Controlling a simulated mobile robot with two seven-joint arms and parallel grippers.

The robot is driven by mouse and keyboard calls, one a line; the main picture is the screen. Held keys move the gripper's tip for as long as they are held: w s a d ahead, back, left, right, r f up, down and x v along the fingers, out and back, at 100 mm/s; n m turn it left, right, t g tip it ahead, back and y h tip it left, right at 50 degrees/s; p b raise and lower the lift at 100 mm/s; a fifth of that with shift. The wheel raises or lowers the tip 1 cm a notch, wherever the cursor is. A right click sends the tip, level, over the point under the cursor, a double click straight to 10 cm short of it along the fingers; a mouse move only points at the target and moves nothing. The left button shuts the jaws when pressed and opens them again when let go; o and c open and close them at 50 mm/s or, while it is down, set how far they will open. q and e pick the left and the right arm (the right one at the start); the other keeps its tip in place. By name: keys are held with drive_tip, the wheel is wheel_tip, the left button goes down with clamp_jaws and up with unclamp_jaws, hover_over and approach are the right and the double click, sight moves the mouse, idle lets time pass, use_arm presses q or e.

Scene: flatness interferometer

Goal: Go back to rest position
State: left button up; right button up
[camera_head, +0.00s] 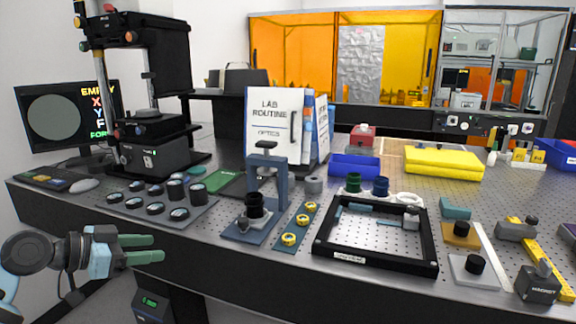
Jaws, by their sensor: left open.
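My left gripper (146,249) is at the lower left in the head view, in front of the bench's front edge. Its two green fingers are apart and nothing shows between them. It points to the right and touches nothing that I can see. The bench (75,205) stands behind it. My right gripper is not in view.
Several dark round optics lie on a grey mat (190,215) near the left gripper. A black interferometer (160,155) and a monitor (68,115) stand behind. A blue press (284,190) and a black frame (430,235) are farther right. A dark unit (152,305) is below the bench.

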use_arm(q)
drive_tip(key=s+d+f+n+y+p, duration=0.1)
drive_tip(key=s+d+f+p, duration=0.1)
drive_tip(key=s+f, duration=0.45)
drive_tip(key=s+d+f+n+y+p, duration=0.1)
drive_tip(key=s+d+f+n, duration=0.2)
drive_tip(key=f, duration=0.7)
drive_tip(key=s+d+f+y+p, duration=0.1)
drive_tip(key=s+d+f+p, duration=0.1)
drive_tip(key=s+f, duration=0.5)
drive_tip(key=s+d+f+n+y+p, duration=0.1)
drive_tip(key=s+f+y+p, duration=0.1)
drive_tip(key=s, duration=1.2)
drive_tip(key=s+f+n+y+p, duration=0.2)
drive_tip(key=s+f+p, duration=0.1)
drive_tip(key=s, duration=1.2)
drive_tip(key=shift+s+d+f+n+g+y+p, duration=0.15)
drive_tip(key=shift+s+d+n+g+y+p, duration=0.15)
drive_tip(key=shift+d, duration=0.05)
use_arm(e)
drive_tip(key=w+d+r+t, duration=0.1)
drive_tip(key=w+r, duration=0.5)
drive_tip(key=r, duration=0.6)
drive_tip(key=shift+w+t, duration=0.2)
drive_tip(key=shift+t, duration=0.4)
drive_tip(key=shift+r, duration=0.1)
